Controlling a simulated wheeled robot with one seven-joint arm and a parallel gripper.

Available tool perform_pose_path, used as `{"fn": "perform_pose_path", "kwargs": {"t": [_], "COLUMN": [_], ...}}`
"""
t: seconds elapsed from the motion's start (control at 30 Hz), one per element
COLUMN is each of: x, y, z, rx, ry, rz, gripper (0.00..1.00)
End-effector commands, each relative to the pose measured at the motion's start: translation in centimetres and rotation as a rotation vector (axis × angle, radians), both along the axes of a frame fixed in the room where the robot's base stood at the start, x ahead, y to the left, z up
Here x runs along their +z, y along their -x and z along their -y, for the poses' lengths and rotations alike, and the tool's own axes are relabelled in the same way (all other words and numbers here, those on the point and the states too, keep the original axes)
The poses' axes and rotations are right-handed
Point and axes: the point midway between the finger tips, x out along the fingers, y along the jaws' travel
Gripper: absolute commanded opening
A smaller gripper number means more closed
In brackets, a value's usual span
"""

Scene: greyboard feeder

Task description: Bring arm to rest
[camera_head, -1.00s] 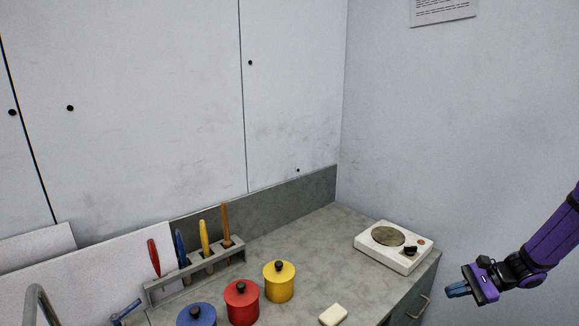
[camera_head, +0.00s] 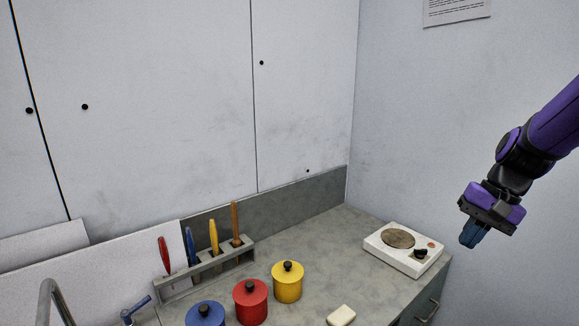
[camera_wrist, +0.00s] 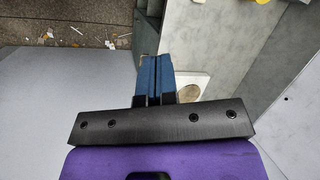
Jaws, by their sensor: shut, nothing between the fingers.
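My gripper (camera_head: 473,234) is at the right in the head view, with a purple and black body and blue fingers pointing down. It is shut and empty, in the air to the right of the white hot plate (camera_head: 396,252). In the wrist view the blue fingers (camera_wrist: 157,78) lie side by side.
The grey counter (camera_head: 322,250) holds blue (camera_head: 205,315), red (camera_head: 251,303) and yellow (camera_head: 288,284) lidded pots, a pale block (camera_head: 341,316) and a rack (camera_head: 207,269) of handled tools. A tap (camera_head: 50,300) stands at lower left. A wall rises behind the arm.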

Motion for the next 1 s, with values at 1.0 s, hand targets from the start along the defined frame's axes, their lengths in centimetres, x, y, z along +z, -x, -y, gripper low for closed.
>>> {"fn": "perform_pose_path", "kwargs": {"t": [1.0], "x": [11.8], "y": [16.3], "z": [-4.3], "rx": [0.389], "ry": [0.45], "rz": [0.527], "gripper": [0.0]}}
